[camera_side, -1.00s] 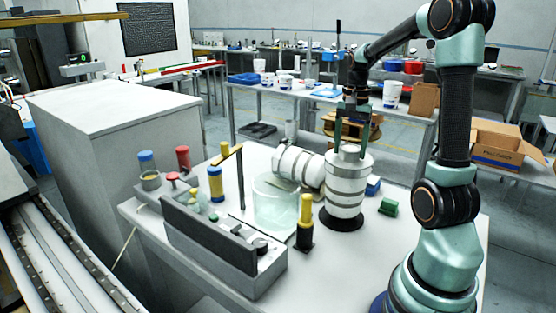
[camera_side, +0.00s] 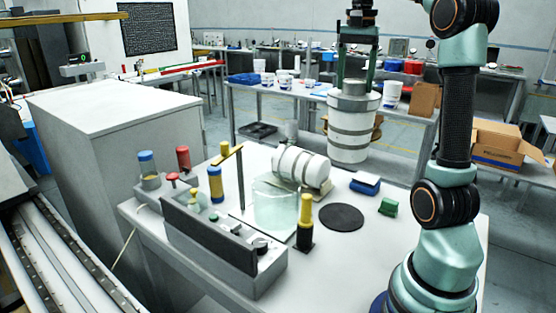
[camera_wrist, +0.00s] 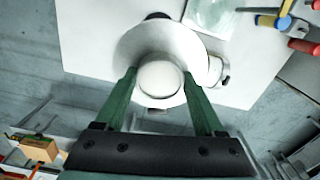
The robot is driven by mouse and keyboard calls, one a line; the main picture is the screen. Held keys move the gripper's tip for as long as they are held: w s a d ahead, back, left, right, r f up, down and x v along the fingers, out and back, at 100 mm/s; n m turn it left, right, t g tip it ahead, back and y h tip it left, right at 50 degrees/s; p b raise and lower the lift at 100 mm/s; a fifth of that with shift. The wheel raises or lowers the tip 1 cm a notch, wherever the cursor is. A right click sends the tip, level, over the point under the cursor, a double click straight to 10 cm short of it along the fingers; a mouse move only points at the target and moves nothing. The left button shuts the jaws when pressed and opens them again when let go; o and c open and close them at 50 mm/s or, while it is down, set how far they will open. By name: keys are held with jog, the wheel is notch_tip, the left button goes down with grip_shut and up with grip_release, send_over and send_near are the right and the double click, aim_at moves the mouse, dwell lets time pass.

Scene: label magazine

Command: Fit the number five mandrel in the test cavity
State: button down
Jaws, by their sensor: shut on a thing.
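My gripper (camera_side: 355,84) is shut on the grey top knob of a large white cylinder with grey bands (camera_side: 347,128). It holds the cylinder upright, clear above the table. In the wrist view my gripper (camera_wrist: 159,76) has its two green fingers on either side of the round knob. The cylinder's pale top (camera_wrist: 135,47) shows around it. A second white banded cylinder (camera_side: 299,164) lies on its side on a low cradle (camera_side: 318,193). I can read no number on either cylinder, and cannot tell which part is the test cavity.
A black round pad (camera_side: 341,217) lies bare on the table. A clear glass vessel (camera_side: 275,207), a black-and-yellow post (camera_side: 305,222), a grey slotted fixture (camera_side: 222,247) and a thin T-shaped stand (camera_side: 240,180) crowd the left. Blue (camera_side: 365,184) and green (camera_side: 389,207) blocks lie right.

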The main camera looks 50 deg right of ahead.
jog(key=w+a+n, duration=0.2)
jog(key=w+a, duration=1)
jog(key=w, duration=0.2)
jog(key=shift+w+f, duration=0.2)
jog(key=shift+f, duration=0.2)
jog(key=shift+d+f, duration=0.1)
jog(key=shift+f, duration=0.05)
